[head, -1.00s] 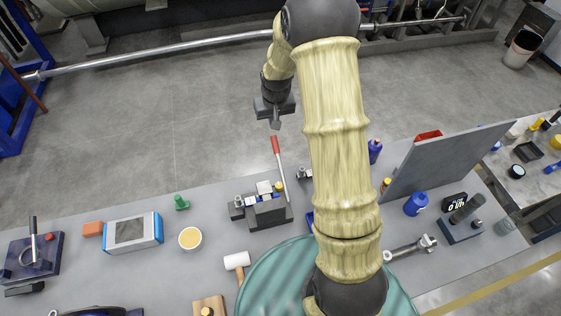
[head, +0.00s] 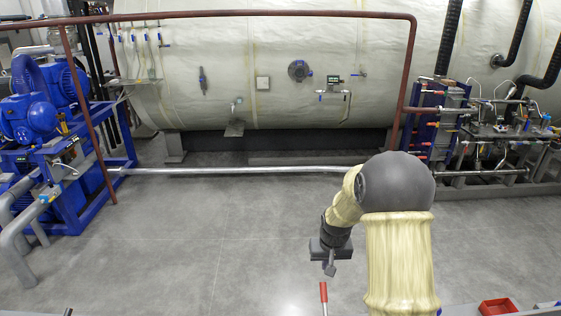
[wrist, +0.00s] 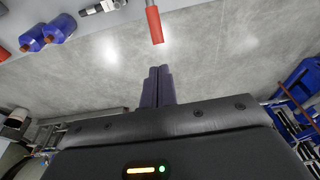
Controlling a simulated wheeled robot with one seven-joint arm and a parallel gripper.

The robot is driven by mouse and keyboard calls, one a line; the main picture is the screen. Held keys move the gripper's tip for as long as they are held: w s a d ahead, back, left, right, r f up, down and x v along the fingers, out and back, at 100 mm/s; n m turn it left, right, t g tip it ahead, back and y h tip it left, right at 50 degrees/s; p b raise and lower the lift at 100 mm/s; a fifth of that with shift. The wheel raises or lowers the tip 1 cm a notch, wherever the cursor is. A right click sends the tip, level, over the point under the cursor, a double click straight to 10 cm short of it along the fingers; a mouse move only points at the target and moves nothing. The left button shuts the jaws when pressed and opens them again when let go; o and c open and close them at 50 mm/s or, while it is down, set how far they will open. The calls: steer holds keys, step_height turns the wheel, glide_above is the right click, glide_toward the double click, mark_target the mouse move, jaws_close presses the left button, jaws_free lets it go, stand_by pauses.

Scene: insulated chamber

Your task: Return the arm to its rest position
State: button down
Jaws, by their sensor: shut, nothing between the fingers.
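My arm stands raised at the right of the head view, its cream-sleeved upper link ending in a dark elbow. The forearm bends down and left to my gripper (head: 330,267), which hangs small and dark above the floor side of the workbench. In the wrist view my gripper (wrist: 158,86) shows its two fingers side by side, shut with nothing between them. A red-handled lever (head: 323,293) stands just below the gripper in the head view. In the wrist view the red handle (wrist: 154,24) lies ahead of the fingertips, apart from them.
A red bin (head: 498,307) sits at the lower right. The large insulated tank (head: 260,75) fills the back, with blue pumps (head: 35,115) at left. The grey floor (head: 190,240) is clear. Blue bottles (wrist: 62,27) stand on the bench in the wrist view.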

steer(key=s+a+f+b, duration=0.1)
steer(key=s+b, duration=0.4)
steer(key=s, duration=0.6)
steer(key=s+a+f+b, duration=0.1)
steer(key=s+b, duration=0.4)
steer(key=s, duration=0.6)
steer(key=shift+a+f+b, duration=0.25)
steer(key=shift+b, duration=0.1)
